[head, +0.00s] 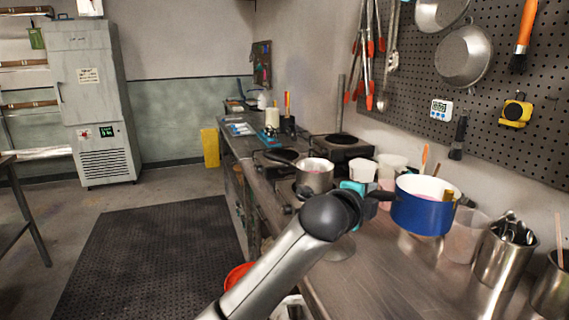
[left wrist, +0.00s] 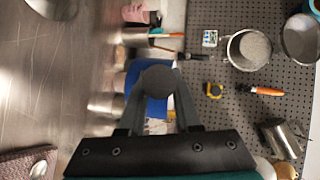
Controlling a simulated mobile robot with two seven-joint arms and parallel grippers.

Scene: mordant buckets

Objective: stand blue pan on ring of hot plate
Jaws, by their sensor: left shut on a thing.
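The blue pan (head: 421,213) has a white inside, and its dark handle points left toward my left gripper (head: 368,203). My left gripper is shut on that handle; its round end (left wrist: 157,82) shows between the fingers (left wrist: 156,112) in the left wrist view. The pan's blue wall (left wrist: 131,76) shows behind it. The pan looks upright and seems held just above the counter. A hot plate (head: 343,144) with a dark round top stands at the back by the wall, left of the pan. My right gripper is not in view.
Pale tubs (head: 391,166) and a teal item are behind my gripper. A clear container (head: 462,240) and steel utensil pots (head: 503,262) stand right of the pan. The front counter is mostly clear.

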